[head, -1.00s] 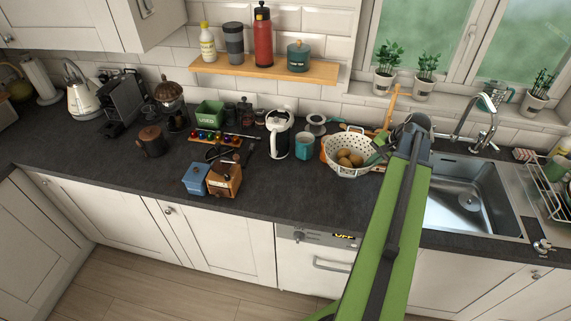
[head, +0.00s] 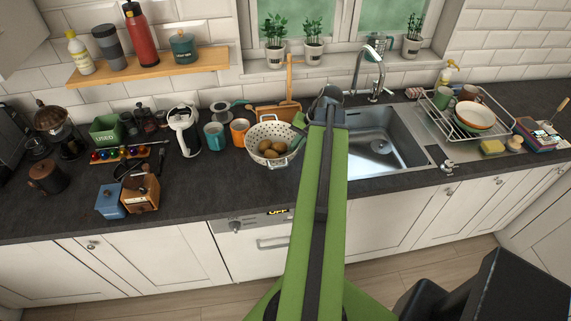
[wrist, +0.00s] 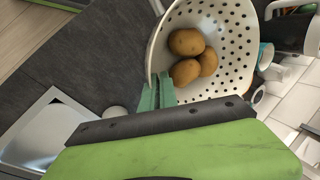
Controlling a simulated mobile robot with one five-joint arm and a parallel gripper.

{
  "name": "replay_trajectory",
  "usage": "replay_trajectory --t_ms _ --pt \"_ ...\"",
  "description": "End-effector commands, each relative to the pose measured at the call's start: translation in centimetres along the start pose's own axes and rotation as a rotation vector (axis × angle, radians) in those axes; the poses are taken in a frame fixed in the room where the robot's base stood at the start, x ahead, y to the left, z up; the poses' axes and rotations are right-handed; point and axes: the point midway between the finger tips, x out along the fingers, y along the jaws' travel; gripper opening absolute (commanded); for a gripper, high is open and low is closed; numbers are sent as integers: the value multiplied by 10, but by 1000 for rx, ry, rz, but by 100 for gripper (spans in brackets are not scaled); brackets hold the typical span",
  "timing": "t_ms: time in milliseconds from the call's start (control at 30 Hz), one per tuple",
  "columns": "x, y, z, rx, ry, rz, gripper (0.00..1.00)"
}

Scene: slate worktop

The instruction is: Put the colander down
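The white colander (head: 249,147) with round holes is on the left of my arm in the head view, near the sink's left side. It also fills the upper middle of the wrist view (wrist: 237,72). Several brown potatoes (head: 270,148) lie in it, also seen in the wrist view (wrist: 186,73). My gripper (wrist: 157,92) has its teal fingers closed on the colander's rim, on its right side in the head view. I cannot tell whether the colander's base touches the worktop.
An orange mug (head: 239,131) and a teal mug (head: 213,136) stand left of the colander. A wooden board (head: 277,112) is behind it. The sink (head: 378,148) lies to the right. Dark worktop (head: 215,185) in front and to the left is bare.

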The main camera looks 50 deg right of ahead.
Motion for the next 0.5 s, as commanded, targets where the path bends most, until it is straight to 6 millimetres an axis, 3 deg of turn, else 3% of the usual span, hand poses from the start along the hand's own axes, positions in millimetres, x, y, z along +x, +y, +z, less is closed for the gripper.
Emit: replay_trajectory --t_ms 33,67,300,500 --pt "21 10 0 0 0 -1 0" --pt "26 12 0 0 0 -1 0" --pt "30 14 0 1 0 -1 0" --pt "60 28 0 1 1 -1 0"
